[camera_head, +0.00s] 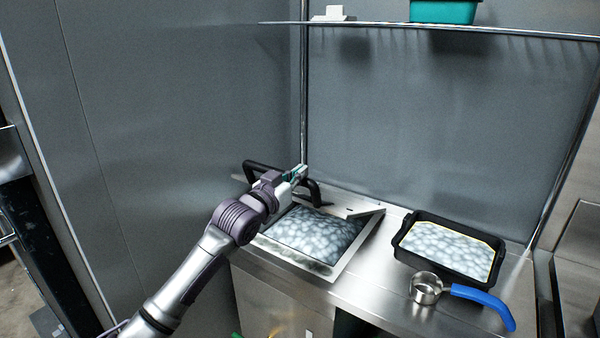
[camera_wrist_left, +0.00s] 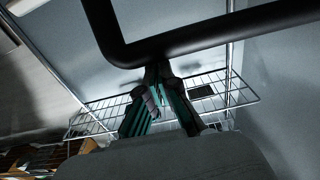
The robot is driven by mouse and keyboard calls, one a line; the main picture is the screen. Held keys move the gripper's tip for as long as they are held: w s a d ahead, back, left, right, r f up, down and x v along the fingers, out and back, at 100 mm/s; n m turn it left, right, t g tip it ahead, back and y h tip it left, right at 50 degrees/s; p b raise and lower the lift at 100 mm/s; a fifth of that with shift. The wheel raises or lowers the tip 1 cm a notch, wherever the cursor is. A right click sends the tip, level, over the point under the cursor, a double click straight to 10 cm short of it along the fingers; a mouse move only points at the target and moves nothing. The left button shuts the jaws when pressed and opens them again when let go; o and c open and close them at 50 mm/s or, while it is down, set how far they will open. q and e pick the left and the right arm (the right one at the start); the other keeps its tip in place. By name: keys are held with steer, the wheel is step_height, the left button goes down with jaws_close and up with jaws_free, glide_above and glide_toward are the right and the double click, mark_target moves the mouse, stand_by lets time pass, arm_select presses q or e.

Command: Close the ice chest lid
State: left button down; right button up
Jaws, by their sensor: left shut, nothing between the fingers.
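The ice chest (camera_head: 335,268) is a steel bin set in the counter, open on top and filled with ice (camera_head: 312,234). Its steel lid (camera_head: 362,211) shows as a thin sliver at the bin's back edge, mostly hidden by my arm, so its exact tilt is unclear. The lid's black handle (camera_head: 262,166) stands up behind my gripper; it also crosses the top of the left wrist view (camera_wrist_left: 215,37). My left gripper (camera_head: 299,171) is shut and empty, close to the handle; contact cannot be told. My right gripper is out of view.
A black pan of ice (camera_head: 402,256) and a steel scoop (camera_head: 424,289) with a blue handle (camera_head: 483,305) lie on the counter to the right. A wire shelf (camera_head: 450,33) with a teal container (camera_head: 443,11) hangs above. A grey wall (camera_head: 165,110) bounds the left.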

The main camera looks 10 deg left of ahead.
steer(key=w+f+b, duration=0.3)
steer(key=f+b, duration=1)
arm_select(q)
steer(key=s+a+f+t+h+b, duration=0.1)
steer(key=s+f+b, duration=0.3)
steer(key=f, duration=0.6)
steer(key=s+a+f+t+h+b, duration=0.1)
steer(key=s+f+t+b, duration=0.3)
steer(key=f, duration=0.6)
steer(key=shift+a+f+b, duration=0.3)
steer(key=shift+a+f, duration=0.1)
steer(key=shift+a, duration=0.05)
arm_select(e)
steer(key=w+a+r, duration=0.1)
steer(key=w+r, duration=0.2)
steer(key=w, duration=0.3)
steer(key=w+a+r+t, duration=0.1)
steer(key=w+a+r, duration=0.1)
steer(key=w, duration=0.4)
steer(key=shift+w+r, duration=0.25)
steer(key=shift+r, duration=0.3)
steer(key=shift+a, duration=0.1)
